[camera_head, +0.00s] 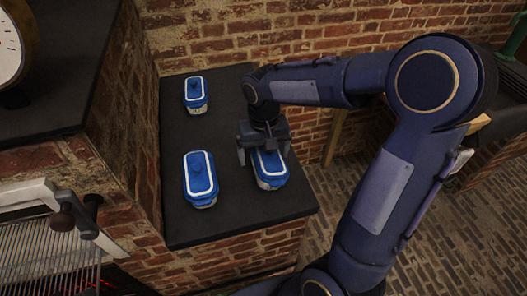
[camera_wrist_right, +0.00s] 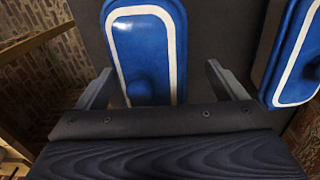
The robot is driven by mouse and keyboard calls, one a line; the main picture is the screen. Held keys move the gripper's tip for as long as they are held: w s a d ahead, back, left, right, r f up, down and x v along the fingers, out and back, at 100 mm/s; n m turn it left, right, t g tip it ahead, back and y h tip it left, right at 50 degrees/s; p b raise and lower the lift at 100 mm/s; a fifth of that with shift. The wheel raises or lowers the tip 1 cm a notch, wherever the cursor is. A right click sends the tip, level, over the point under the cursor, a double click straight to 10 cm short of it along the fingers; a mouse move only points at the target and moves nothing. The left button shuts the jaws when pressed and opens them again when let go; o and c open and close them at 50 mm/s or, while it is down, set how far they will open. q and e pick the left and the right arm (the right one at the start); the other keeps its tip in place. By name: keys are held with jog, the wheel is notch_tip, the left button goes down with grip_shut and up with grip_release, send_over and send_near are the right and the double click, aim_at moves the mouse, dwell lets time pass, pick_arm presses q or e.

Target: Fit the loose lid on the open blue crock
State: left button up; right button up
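Three blue crocks with white-bordered blue tops show on the dark counter: a back one (camera_head: 195,93), a front left one (camera_head: 200,178) and a right one (camera_head: 269,170). All three look covered; I see no separate loose lid. My right gripper (camera_head: 263,154) is over the right crock, fingers open. In the right wrist view its fingers (camera_wrist_right: 162,88) stand apart on either side of that crock's blue lid (camera_wrist_right: 143,45), whose round knob shows near the palm. I cannot tell whether they touch it. Another blue top (camera_wrist_right: 297,60) shows at the right there. My left gripper is out of view.
The dark counter (camera_head: 233,220) has bare room in front and between the crocks. Brick walls (camera_head: 235,30) stand behind and at the left. The counter's right edge drops to a brick floor (camera_head: 335,205). A metal rack (camera_head: 45,235) is at lower left.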

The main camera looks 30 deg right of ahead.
aim_at(264, 155)
jog(key=shift+s+a+f, duration=0.1)
jog(key=shift+s+f, duration=0.05)
jog(key=shift+f, duration=0.15)
jog(key=shift+r, duration=0.25)
jog(key=shift+r+p, duration=0.65)
jog(key=shift+p, duration=0.15)
notch_tip(264, 155, up, 11)
jog(key=s+a+f+t+y, duration=0.2)
jog(key=s, duration=0.6)
jog(key=s+a+f+n+t+y, duration=0.1)
jog(key=s+a+f+t, duration=0.1)
jog(key=s, duration=0.6)
jog(key=shift+s+f+n+t+y, duration=0.3)
jog(key=shift+f+t+y, duration=0.1)
jog(key=shift+f+t, duration=0.45)
